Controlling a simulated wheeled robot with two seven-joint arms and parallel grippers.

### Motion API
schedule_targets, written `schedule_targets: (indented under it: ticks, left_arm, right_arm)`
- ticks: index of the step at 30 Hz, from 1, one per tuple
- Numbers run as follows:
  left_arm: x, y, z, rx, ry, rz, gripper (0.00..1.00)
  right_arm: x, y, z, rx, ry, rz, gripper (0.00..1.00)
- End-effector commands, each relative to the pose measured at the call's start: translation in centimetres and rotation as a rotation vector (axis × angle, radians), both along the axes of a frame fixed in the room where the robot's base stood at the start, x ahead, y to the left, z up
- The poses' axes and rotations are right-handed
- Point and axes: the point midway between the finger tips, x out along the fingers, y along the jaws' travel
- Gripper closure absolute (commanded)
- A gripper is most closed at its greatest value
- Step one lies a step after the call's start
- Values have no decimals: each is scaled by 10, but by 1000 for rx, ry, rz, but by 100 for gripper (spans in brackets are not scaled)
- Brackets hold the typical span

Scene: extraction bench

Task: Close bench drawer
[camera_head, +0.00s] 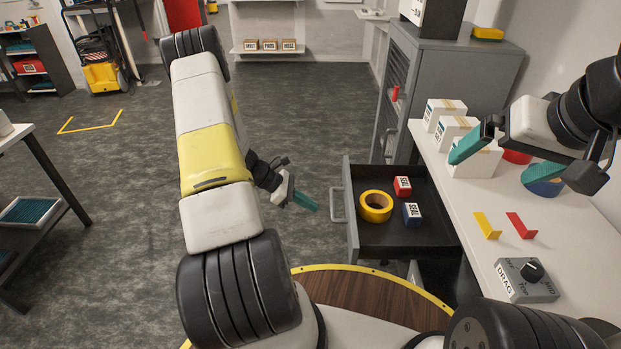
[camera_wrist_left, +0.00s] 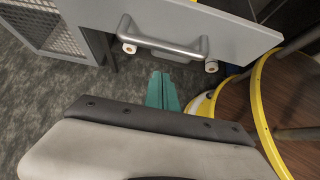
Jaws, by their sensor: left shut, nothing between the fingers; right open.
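The bench drawer (camera_head: 437,236) is pulled out from under the white bench. A yellow tape roll (camera_head: 375,206), a red box (camera_head: 402,186) and a blue box (camera_head: 411,213) lie in it. Its bar handle (camera_head: 337,205) is on the grey front panel, which also shows with the handle (camera_wrist_left: 165,42) in the left wrist view. My left gripper (camera_head: 306,202) is shut and empty, to the left of the handle and apart from it. Its teal fingers (camera_wrist_left: 163,90) point toward the handle in the wrist view. My right gripper (camera_head: 530,160) is open above the bench top.
The bench top (camera_head: 560,240) holds white boxes (camera_head: 444,112), a yellow bracket (camera_head: 487,226), a red bracket (camera_head: 521,226) and a grey dial box (camera_head: 526,280). A grey cabinet (camera_head: 455,80) stands behind the drawer. The floor left of the drawer is clear.

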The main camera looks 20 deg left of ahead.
Motion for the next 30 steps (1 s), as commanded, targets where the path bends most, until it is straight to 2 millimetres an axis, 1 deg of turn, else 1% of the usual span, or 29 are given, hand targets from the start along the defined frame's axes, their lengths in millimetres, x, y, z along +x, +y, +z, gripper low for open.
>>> schedule_targets:
  ticks: [1, 6, 10, 23, 26, 30]
  left_arm:
    - [3, -8, 4, 1, -4, -2, 100]
    - [8, -24, 8, 1, -4, -1, 100]
    - [9, -28, 8, 2, -3, 0, 100]
    - [10, -31, 9, 1, -4, -1, 100]
    - [12, -39, 9, 0, -3, -3, 100]
    - [17, -59, 9, -1, -4, -5, 100]
  right_arm:
    - [0, 0, 0, 0, 0, 0, 0]
    - [0, 0, 0, 0, 0, 0, 0]
    - [0, 0, 0, 0, 0, 0, 0]
    - [0, 0, 0, 0, 0, 0, 0]
    - [0, 0, 0, 0, 0, 0, 0]
    - [0, 0, 0, 0, 0, 0, 0]
